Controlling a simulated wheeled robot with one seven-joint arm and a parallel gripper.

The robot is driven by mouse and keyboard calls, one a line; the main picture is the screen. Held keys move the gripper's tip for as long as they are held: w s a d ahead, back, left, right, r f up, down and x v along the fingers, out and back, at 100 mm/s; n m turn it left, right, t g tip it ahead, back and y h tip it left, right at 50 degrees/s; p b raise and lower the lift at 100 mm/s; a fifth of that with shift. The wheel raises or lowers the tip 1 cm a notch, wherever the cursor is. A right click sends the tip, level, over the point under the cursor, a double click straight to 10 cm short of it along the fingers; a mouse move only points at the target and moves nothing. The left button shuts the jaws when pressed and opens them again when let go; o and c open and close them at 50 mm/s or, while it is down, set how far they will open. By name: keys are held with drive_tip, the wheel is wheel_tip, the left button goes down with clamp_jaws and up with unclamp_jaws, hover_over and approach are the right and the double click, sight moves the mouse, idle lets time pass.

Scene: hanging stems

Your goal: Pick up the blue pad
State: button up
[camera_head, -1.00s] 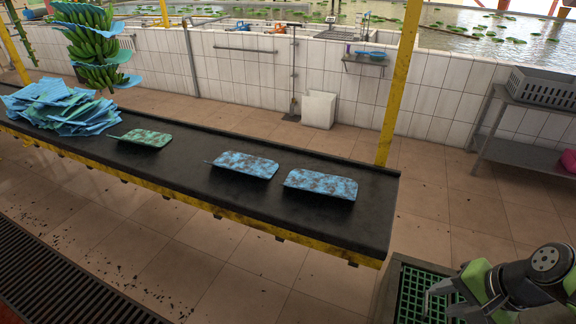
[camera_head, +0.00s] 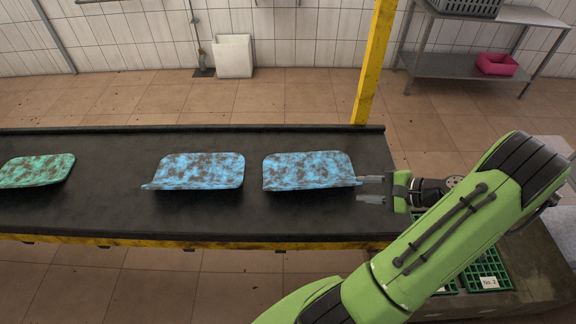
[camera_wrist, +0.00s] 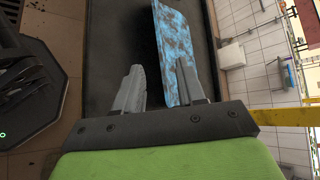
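Two mottled blue pads lie on the dark belt in the head view, a right one (camera_head: 308,170) and a middle one (camera_head: 200,171). My gripper (camera_head: 360,189) is open at the right end of the right pad. Its upper finger is close to the pad's right edge; its lower finger lies nearer the belt's front. In the wrist view, a blue pad (camera_wrist: 177,40) runs up from beside the right finger of my gripper (camera_wrist: 158,70), and the left finger stands apart from it. I cannot tell whether a finger touches the pad.
A mottled green pad (camera_head: 36,170) lies on the belt (camera_head: 110,210) at the left. A yellow post (camera_head: 374,65) rises behind the belt's right end. Green crates (camera_head: 484,268), one labelled, stand at the lower right, partly behind my arm. A metal table (camera_head: 455,66) stands behind.

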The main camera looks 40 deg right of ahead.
drive_tip(key=b, duration=0.2)
approach(320, 187)
drive_tip(key=x, duration=0.4)
drive_tip(key=shift+w+f, duration=0.25)
drive_tip(key=shift+w, duration=0.05)
drive_tip(key=b+x, duration=0.1)
drive_tip(key=x, duration=0.4)
drive_tip(key=shift+w+a+f+b, duration=0.1)
drive_tip(key=shift+w+a+b, duration=0.2)
drive_tip(key=shift+b, duration=0.1)
drive_tip(key=shift+s, duration=0.1)
clamp_jaws()
